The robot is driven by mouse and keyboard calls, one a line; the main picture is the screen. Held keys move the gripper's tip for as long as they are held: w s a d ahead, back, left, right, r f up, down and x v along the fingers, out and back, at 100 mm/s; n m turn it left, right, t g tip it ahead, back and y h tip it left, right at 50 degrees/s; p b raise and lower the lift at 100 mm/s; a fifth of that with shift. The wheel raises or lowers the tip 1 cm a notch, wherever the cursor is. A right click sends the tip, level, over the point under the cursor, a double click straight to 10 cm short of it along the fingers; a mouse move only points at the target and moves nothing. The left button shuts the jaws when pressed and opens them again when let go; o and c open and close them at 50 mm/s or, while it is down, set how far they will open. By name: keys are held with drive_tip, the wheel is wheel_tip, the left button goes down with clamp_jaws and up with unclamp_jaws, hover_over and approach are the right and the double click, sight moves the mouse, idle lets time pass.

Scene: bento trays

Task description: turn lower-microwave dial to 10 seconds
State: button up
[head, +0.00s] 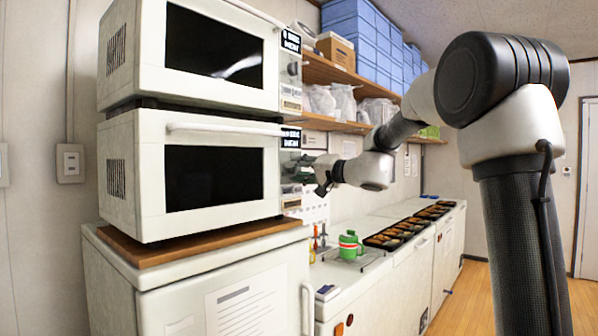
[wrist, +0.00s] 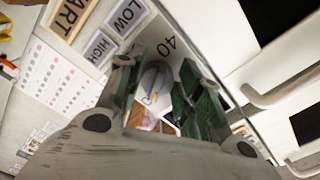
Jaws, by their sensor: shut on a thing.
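The lower microwave (head: 220,222) is a white box with a dark door window and a control panel on its right side. My gripper (head: 300,170) is at that panel in the head view and covers the dial there. A printed "40" shows just beyond the dial. The dial's pointer and the 10-second mark cannot be made out.
The upper microwave (head: 140,85) stands directly above. Both microwaves rest on a wooden board (head: 220,240) over a white cabinet. LOW and HIGH labels (wrist: 125,17) are beside the dial.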

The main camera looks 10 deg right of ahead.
drive_tip(key=shift+f, duration=0.15)
drive_tip(key=o, duration=0.9)
drive_tip(key=v, duration=1.2)
